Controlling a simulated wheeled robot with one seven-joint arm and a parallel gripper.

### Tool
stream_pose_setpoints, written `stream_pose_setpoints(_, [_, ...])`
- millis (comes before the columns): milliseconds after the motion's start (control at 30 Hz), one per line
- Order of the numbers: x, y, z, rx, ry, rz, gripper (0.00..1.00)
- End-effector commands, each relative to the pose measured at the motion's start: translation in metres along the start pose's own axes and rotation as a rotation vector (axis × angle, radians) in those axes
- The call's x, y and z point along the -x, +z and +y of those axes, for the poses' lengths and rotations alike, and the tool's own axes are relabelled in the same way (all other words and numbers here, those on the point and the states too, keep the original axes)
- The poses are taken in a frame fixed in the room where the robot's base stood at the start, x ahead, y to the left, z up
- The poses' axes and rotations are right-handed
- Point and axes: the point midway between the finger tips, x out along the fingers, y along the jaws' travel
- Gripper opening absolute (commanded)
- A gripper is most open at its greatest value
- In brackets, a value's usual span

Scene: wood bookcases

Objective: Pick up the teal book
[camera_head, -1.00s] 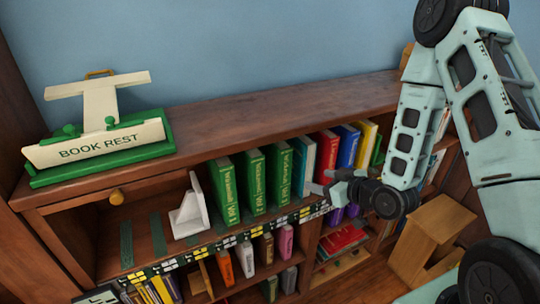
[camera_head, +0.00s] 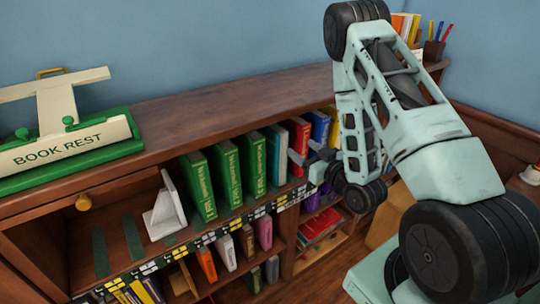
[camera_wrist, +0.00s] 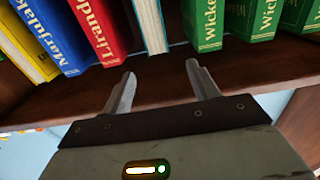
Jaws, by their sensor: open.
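The teal book (camera_head: 277,154) stands upright on the upper shelf, between a green volume (camera_head: 252,165) and a red book (camera_head: 299,138). In the wrist view the teal book (camera_wrist: 151,26) shows a pale, narrow edge, with the red book on its left and green books on its right. My gripper (camera_head: 304,154) is in front of the shelf, close to the teal and red books. In the wrist view my gripper (camera_wrist: 161,70) is open and empty. Its fingers point at the teal book, one to each side of its line, with a gap before it.
A white bookend (camera_head: 165,210) stands left of the green books. A blue book (camera_head: 320,126) and a yellow book (camera_head: 334,128) stand right of the red one. The shelf edge (camera_wrist: 60,105) lies under my fingers. A book rest (camera_head: 70,140) is on top.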

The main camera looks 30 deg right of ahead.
Motion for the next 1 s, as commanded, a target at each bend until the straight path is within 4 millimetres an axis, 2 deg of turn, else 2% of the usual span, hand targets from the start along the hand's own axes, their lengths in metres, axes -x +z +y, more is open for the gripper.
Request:
stream_pose_setpoints(200, [-0.028, -0.004, -0.002, 0.003, -0.005, 0.005, 0.60])
stream_pose_setpoints(233, [-0.028, 0.003, -0.001, 0.006, -0.005, 0.004, 0.60])
stream_pose_setpoints(400, [-0.034, 0.007, -0.001, 0.019, -0.019, -0.005, 0.60])
stream_pose_setpoints(1000, [-0.049, 0.007, -0.001, 0.024, -0.018, -0.006, 0.60])
